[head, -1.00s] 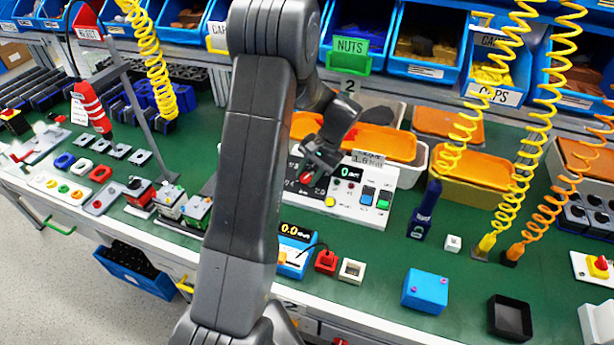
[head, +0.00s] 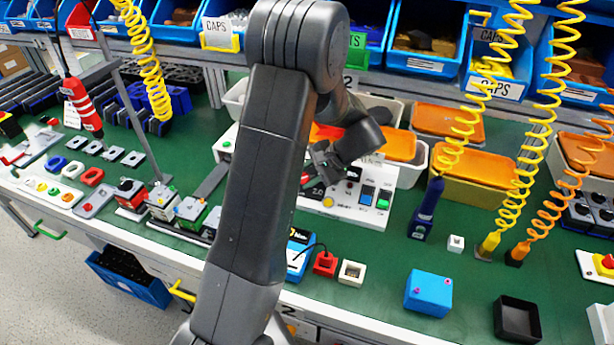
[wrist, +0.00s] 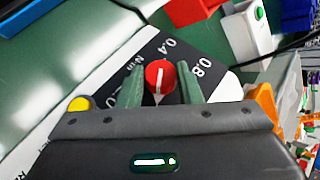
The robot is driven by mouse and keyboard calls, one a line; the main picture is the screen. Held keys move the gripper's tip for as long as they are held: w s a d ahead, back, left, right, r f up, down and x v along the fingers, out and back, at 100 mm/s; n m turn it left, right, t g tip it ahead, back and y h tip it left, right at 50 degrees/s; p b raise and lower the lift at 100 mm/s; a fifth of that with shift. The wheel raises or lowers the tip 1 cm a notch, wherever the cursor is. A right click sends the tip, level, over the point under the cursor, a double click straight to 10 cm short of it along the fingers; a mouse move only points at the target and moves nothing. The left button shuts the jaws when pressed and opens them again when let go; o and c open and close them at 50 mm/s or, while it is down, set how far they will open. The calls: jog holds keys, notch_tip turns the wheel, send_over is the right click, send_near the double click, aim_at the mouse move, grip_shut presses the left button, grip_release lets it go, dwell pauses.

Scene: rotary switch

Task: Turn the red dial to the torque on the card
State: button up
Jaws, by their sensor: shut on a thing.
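The red dial (wrist: 160,78) has a white pointer line, which runs nearly up and down in the wrist view. In the head view my gripper (head: 312,172) is over the white panel (head: 345,210) and hides most of the dial. The card (head: 373,158) at the panel's back is mostly covered by my wrist, its text unreadable now.
A yellow button (wrist: 78,104) is near the left finger in the wrist view. A blue meter (head: 298,250) and a red block (head: 325,262) lie in front.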

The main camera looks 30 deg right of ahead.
jog(key=o, duration=1)
jog(key=shift+c, duration=0.2)
jog(key=v, duration=1.4)
jog(key=shift+b, duration=0.35)
jog(key=shift+f, duration=0.1)
jog(key=x, duration=1.4)
jog(key=shift+p, duration=0.35)
jog(key=shift+d, duration=0.1)
